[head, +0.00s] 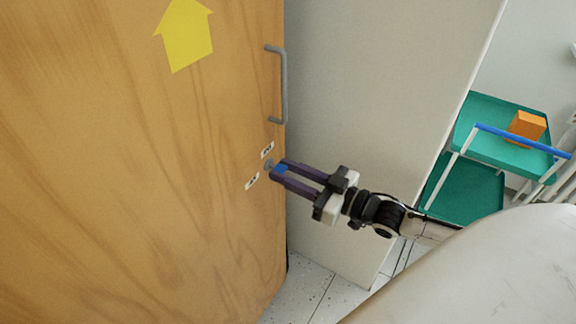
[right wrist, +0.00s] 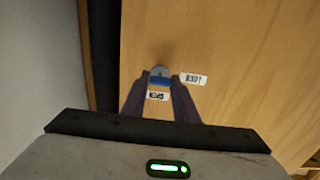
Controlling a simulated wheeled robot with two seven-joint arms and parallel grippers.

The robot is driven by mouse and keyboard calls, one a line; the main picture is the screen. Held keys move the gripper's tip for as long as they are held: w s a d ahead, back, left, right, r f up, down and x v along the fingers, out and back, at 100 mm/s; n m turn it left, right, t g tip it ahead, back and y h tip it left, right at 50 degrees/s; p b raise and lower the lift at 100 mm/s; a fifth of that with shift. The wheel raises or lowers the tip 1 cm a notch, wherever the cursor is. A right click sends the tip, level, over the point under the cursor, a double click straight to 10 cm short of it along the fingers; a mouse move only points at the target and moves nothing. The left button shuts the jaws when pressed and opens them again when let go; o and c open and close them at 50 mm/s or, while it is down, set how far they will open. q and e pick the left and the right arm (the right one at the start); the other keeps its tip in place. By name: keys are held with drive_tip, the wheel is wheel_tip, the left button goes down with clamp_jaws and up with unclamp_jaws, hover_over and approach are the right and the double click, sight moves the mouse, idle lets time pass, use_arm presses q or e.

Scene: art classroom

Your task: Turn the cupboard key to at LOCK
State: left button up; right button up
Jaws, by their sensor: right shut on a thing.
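The cupboard door (head: 130,190) is light wood and looks closed. A small grey round lock (head: 268,164) sits near its right edge, below the handle. A blue key (head: 281,168) is at the lock, largely covered by my fingers. My right gripper (head: 277,170) is shut on the key, with its purple fingers coming from the right. In the right wrist view the blue key (right wrist: 159,83) shows between the fingertips, below the lock (right wrist: 158,71). Two small white labels (head: 267,150) (head: 252,181) are by the lock; their text is too small to read surely. My left gripper is out of view.
A grey bar handle (head: 283,85) stands out from the door above my right gripper. A yellow arrow (head: 187,35) is on the door. A pale side panel (head: 370,110) is right of the door. A green trolley (head: 490,145) with an orange box (head: 527,124) stands farther right.

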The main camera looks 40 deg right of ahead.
drive_tip(key=o, duration=1.1)
drive_tip(key=shift+c, duration=0.2)
drive_tip(key=v, duration=1)
drive_tip(key=shift+p, duration=0.3)
drive_tip(key=shift+s, duration=0.1)
